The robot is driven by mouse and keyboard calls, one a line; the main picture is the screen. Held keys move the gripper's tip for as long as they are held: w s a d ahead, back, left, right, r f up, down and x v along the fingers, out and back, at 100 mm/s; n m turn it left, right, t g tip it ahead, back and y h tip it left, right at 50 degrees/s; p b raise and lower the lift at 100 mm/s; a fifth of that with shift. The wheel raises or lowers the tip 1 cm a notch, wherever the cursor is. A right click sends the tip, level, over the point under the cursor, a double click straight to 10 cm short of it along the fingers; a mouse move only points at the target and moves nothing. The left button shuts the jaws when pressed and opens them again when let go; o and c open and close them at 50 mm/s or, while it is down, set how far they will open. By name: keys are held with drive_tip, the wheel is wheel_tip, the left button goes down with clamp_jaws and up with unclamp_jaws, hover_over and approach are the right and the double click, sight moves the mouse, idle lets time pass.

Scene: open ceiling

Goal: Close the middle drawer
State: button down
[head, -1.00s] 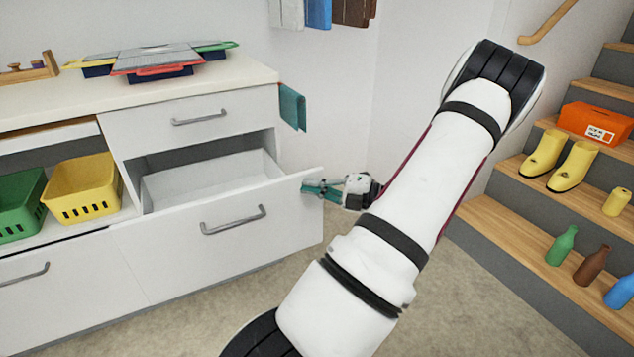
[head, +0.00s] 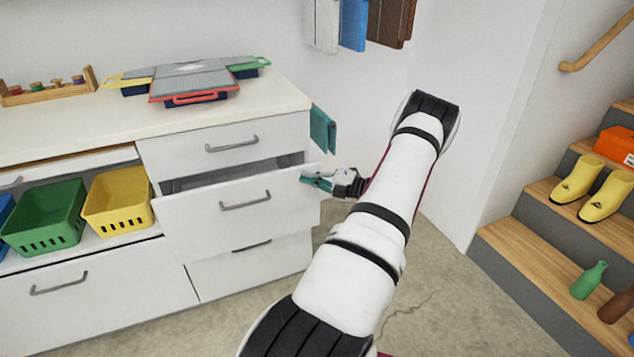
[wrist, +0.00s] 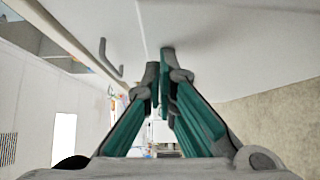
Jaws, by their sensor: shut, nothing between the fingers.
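The middle drawer (head: 255,222) of the white cabinet is partly open. Its front stands out from the cabinet, with a narrow dark gap and a bit of its inside showing above it. It has a grey bar handle (head: 245,201). My gripper (head: 304,178) is shut and empty, with teal fingers, at the upper right end of the drawer front. In the wrist view, the fingertips (wrist: 159,68) are close to a white panel, and a handle (wrist: 109,57) shows at the upper left. I cannot tell for sure whether they touch the panel.
The top drawer (head: 190,146) and bottom drawer (head: 220,278) look shut. A green basket (head: 45,226) and a yellow basket (head: 118,212) stand in the left shelf. A teal cloth (head: 321,130) hangs at the cabinet's right side. Wooden stairs (head: 520,232) rise at the right; floor between is clear.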

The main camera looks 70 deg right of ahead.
sight(309, 169)
drive_tip(key=w+d+b, duration=0.1)
drive_tip(key=w+d, duration=0.4)
drive_tip(key=d, duration=0.1)
drive_tip(key=shift+w+d, duration=0.35)
drive_tip(key=shift+r, duration=0.15)
drive_tip(key=s+a+p, duration=0.1)
drive_tip(key=s, duration=0.1)
drive_tip(key=s+a+p, duration=0.1)
drive_tip(key=a, duration=0.1)
drive_tip(key=shift+s+a+p, duration=0.15)
drive_tip(key=shift+s+p, duration=0.15)
drive_tip(key=shift+s, duration=0.05)
drive_tip(key=s+p, duration=0.1)
drive_tip(key=s, duration=0.8)
drive_tip(key=shift+a+f, duration=0.2)
drive_tip(key=shift+a, duration=0.2)
drive_tip(key=shift+s, duration=0.1)
